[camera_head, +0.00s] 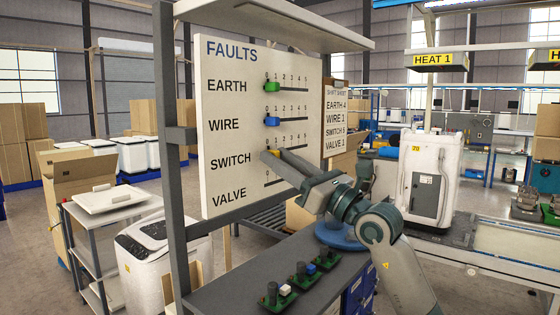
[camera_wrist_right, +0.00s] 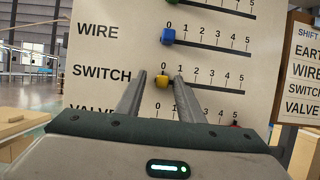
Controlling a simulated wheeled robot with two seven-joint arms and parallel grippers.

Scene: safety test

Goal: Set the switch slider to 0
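The white FAULTS board (camera_head: 230,140) has rows EARTH, WIRE, SWITCH and VALVE, each with a 0 to 5 scale. The yellow switch slider (camera_wrist_right: 162,81) sits at the 0 end of its track in the right wrist view. In the head view the yellow slider (camera_head: 275,153) is partly hidden by my right gripper (camera_head: 272,159). In the wrist view my right gripper (camera_wrist_right: 160,79) is open, with one finger on each side of the slider and visible gaps. My left gripper is not in view.
The green earth slider (camera_head: 271,87) and blue wire slider (camera_head: 271,121) are at 0. A red valve slider (camera_wrist_right: 235,125) is near the high end. A shift sheet (camera_head: 335,115) hangs right of the board. A dark bench (camera_head: 235,290) with small circuit boards is below.

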